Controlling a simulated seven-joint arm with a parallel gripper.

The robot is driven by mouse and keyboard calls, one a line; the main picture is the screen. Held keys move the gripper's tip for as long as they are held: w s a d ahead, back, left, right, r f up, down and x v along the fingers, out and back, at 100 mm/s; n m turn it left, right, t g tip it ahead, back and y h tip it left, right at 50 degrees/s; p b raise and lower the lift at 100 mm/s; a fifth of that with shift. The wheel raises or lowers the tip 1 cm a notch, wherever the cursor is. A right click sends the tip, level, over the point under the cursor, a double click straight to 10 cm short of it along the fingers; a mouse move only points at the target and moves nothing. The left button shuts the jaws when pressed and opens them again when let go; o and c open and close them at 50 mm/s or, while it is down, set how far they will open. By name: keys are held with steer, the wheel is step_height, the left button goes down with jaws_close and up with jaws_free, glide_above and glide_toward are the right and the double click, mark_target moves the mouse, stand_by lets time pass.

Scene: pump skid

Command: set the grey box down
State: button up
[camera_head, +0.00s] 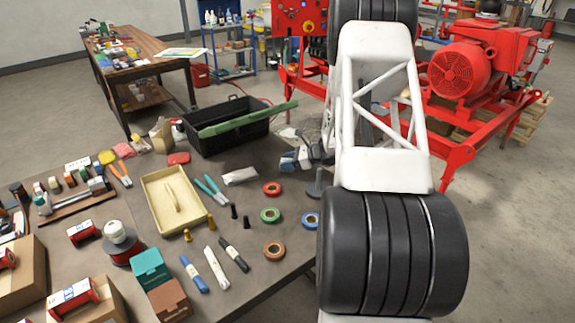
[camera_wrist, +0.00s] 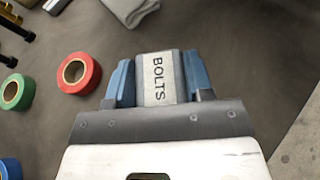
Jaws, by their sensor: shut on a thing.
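The grey box (camera_wrist: 158,80), with "BOLTS" printed on its pale face, is between the two blue fingers of my gripper (camera_wrist: 159,76) in the wrist view. The fingers press on its left and right sides. In the head view my gripper (camera_head: 294,160) is over the back right part of the worktable (camera_head: 330,180), partly behind my own white and black arm. The box is hard to make out there. I cannot tell whether its underside touches the table or how high it is above it.
Red tape (camera_head: 272,188), green tape (camera_head: 270,215) and blue tape (camera_head: 311,220) lie near my gripper. A folded grey cloth (camera_head: 240,176) lies to its left. The table's right edge is close by.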

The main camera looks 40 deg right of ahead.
steer(key=shift+f, duration=0.5)
steer(key=shift+f, duration=0.15)
steer(key=o, duration=1)
steer(key=shift+s+d+r, duration=0.15)
steer(key=shift+r, duration=0.05)
steer(key=v, duration=1.1)
steer(key=shift+s+d, duration=0.25)
steer(key=shift+a+r, duration=0.1)
